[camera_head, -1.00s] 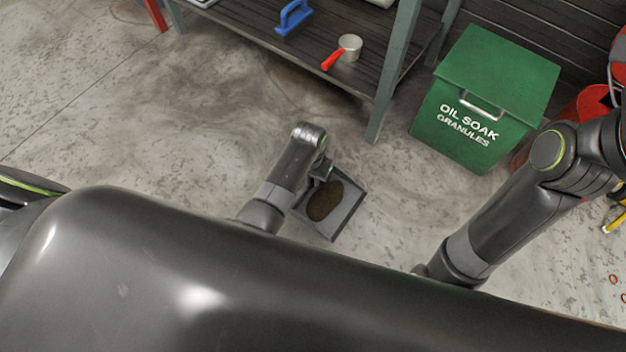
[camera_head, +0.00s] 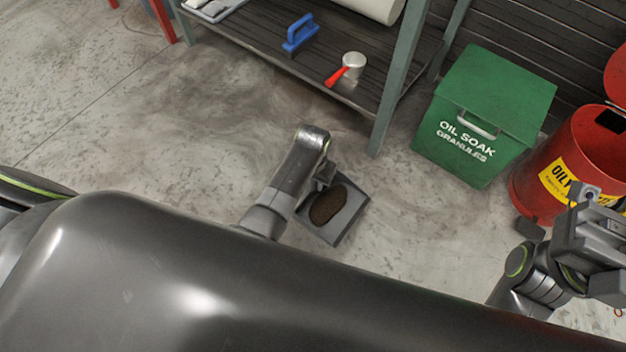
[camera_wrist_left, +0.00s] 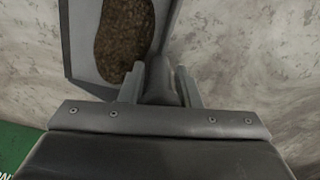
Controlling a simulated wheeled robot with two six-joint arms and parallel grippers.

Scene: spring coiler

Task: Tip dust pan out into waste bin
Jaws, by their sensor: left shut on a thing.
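My left gripper (camera_head: 324,178) is shut on the handle of the grey dust pan (camera_head: 350,225). The pan holds a dark brown heap of granules (camera_head: 328,204) and is above the concrete floor. In the left wrist view the fingers (camera_wrist_left: 160,85) grip the handle, and part of the pan (camera_wrist_left: 83,45) with its heap shows beyond. The waste bin (camera_head: 533,190) is a red can with a yellow "OILY" label at the right, its lid (camera_head: 617,75) raised. My right gripper (camera_head: 557,211) is in front of the bin, its fingers apart and empty.
A green "OIL SOAK GRANULES" box (camera_head: 480,110) stands left of the bin. A shelf unit (camera_head: 365,98) at the top holds a blue brush (camera_head: 299,35) and a red-handled scoop (camera_head: 350,68). Its leg (camera_head: 385,115) stands near the pan. Floor is clear at left.

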